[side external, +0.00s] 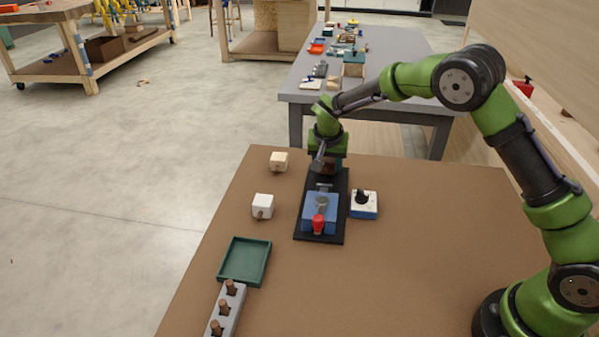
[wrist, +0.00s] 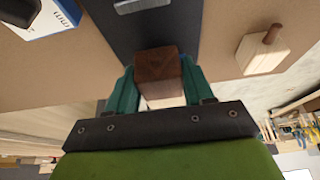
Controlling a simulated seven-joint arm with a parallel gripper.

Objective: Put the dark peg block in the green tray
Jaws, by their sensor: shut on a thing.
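The dark peg block (wrist: 157,66) is a dark brown wooden block between the teal fingers of my gripper (wrist: 158,82) in the wrist view. My gripper (side external: 325,164) is shut on it. In the side view the dark block (side external: 333,163) shows partly behind the gripper at the far end of the black board; I cannot tell whether it touches the board. Its peg is not clearly visible. The green tray (side external: 245,261) lies empty at the front left of the brown table, well away from my gripper.
A blue clamp fixture (side external: 320,212) with a red knob sits on the black board (side external: 305,235). A dial box (side external: 364,205) stands right of it. A pale wood peg block (side external: 279,161) and a white peg block (side external: 263,205) stand left. A grey peg rack (side external: 226,312) adjoins the tray.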

